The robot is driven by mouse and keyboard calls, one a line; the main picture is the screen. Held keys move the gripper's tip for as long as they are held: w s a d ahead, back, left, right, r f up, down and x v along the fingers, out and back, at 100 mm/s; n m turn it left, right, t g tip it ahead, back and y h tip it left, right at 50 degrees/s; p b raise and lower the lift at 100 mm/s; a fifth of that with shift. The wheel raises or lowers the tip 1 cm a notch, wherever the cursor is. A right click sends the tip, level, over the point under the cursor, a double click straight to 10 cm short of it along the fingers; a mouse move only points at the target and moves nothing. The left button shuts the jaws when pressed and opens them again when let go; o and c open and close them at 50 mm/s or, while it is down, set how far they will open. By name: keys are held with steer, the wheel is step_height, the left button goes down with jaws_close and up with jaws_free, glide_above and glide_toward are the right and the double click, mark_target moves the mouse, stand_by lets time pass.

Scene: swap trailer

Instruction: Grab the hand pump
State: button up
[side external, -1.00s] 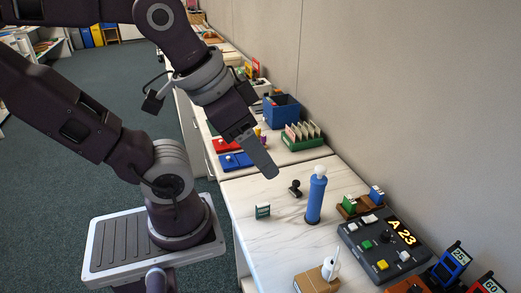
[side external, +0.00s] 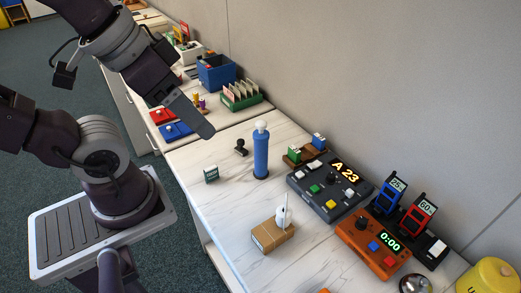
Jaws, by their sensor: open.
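The hand pump appears to be the upright blue cylinder (side external: 261,155) with a white knob on top, standing on a dark foot on the pale marbled counter. My gripper (side external: 206,130) is left of the pump, about level with its knob in the picture, and apart from it. I see the gripper from the side, so one finger hides the other. It is open, and nothing shows between the fingers.
A black stamp (side external: 241,147) and a small green box (side external: 211,174) are left of the pump. A cardboard box (side external: 271,236) with a white item is in front. A grey console (side external: 329,185) and an orange timer unit (side external: 373,245) stand right. The wall is behind.

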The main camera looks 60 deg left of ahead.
step_height(320, 180, up, 5)
steer(key=w+a+f+m+g+y, duration=0.1)
steer(key=a+f+m+g+y, duration=0.15)
steer(key=a+m+y, duration=0.35)
steer(key=w+a+f+m+g+y, duration=0.1)
steer(key=w+a+f+m+y, duration=0.15)
steer(key=a+f+m, duration=0.4)
step_height(320, 180, up, 9)
steer(key=m+t+y, duration=0.4)
steer(key=m+t, duration=0.7)
steer(key=m, duration=0.4)
glide_above(257, 145)
steer(key=s+d, duration=0.1)
steer(key=d, duration=0.1)
steer(key=shift+n, duration=0.25)
steer(key=f, duration=3)
steer(key=shift+s+a+f, duration=0.2)
steer(key=shift+s+a, duration=0.05)
steer(key=shift+s, duration=0.05)
steer(key=shift+w+a+f, duration=0.1)
steer(key=shift+f, duration=0.25)
steer(key=x, duration=0.6)
steer(key=shift+w+r, duration=0.1)
steer(key=shift+w, duration=0.45)
jaws_close()
